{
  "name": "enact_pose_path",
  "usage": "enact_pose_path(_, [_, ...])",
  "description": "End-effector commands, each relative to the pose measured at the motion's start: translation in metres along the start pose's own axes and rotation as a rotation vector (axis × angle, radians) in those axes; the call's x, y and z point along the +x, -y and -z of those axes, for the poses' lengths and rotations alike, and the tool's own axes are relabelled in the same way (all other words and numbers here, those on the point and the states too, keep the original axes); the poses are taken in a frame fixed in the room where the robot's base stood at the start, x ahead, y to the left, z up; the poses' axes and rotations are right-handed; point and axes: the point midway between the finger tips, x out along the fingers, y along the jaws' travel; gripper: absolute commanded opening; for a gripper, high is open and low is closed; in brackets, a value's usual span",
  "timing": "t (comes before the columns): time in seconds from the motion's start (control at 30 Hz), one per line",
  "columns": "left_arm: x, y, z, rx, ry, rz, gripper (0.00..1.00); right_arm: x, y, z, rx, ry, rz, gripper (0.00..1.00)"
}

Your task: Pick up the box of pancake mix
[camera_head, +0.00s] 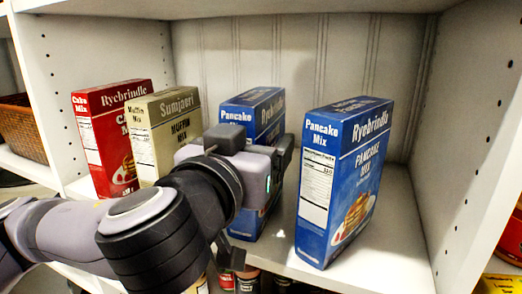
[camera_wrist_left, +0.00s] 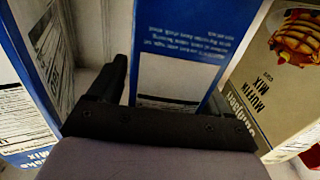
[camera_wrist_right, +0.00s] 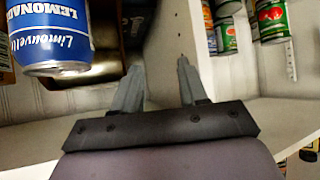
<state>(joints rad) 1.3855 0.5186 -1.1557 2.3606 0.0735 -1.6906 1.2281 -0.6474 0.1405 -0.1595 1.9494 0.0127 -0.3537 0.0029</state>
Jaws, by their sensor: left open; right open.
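Two blue pancake mix boxes stand upright on the shelf in the head view. One is in the middle (camera_head: 252,108), partly hidden behind my left gripper (camera_head: 280,160); the other, on the right (camera_head: 343,180), is in full view. My left gripper is open at the middle box. In the left wrist view, its fingers (camera_wrist_left: 165,82) are spread in front of the middle box's blue and white panel (camera_wrist_left: 190,45); I cannot tell whether they touch it. The right box (camera_wrist_left: 30,45) shows close on the left there. My right gripper (camera_wrist_right: 163,75) is open and empty, away from these boxes.
A red cake mix box (camera_head: 105,135) and a tan muffin mix box (camera_head: 165,125) stand left of the middle box. Shelf walls close in the sides and back. Near my right gripper are a blue lemonade can (camera_wrist_right: 50,35) and smaller cans (camera_wrist_right: 270,18).

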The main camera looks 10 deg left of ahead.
Motion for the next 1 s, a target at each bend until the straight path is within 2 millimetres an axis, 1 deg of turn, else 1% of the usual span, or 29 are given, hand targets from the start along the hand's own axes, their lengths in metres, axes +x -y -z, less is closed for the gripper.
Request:
enact_pose_path(0.17, [0.0,0.0,0.0,0.0,0.0,0.0,0.79,0.0,0.0,0.0,0.0,0.0,0.0,0.43])
enact_pose_path(0.2, [0.0,0.0,0.0,0.0,0.0,-0.001,0.75,0.0,0.0,0.0,0.0,0.0,0.0,0.43])
enact_pose_path(0.27, [0.0,0.0,0.0,0.0,0.0,-0.001,0.56,0.0,0.0,0.0,0.0,0.001,0.0,0.43])
enact_pose_path(0.3, [0.0,0.0,0.0,0.0,0.0,-0.001,0.43,0.0,0.0,0.0,0.0,0.001,0.0,0.43])
enact_pose_path(0.37, [0.0,0.0,0.0,0.0,0.0,-0.001,0.23,0.0,0.0,0.0,0.0,0.001,0.0,0.43])
enact_pose_path(0.4, [0.0,0.0,0.0,0.0,0.0,-0.001,0.1,0.0,0.0,0.0,0.001,0.001,0.0,0.43])
enact_pose_path(0.43, [0.0,0.0,0.0,0.0,0.0,-0.001,0.01,0.0,0.0,0.0,0.001,0.001,0.0,0.43])
enact_pose_path(0.67, [0.0,0.0,0.002,-0.001,-0.004,-0.001,0.01,0.0,0.0,-0.001,0.001,0.001,0.0,0.43])
enact_pose_path(0.77, [0.0,0.0,0.008,-0.002,-0.006,0.0,0.01,0.0,0.0,-0.001,0.001,0.002,0.0,0.43])
enact_pose_path(0.87, [0.0,0.0,0.02,-0.004,-0.007,0.0,0.01,0.0,0.0,-0.001,0.001,0.002,0.0,0.43])
enact_pose_path(1.0, [0.0,-0.001,0.044,-0.005,-0.009,-0.001,0.01,0.0,0.0,-0.002,0.001,0.002,0.0,0.43])
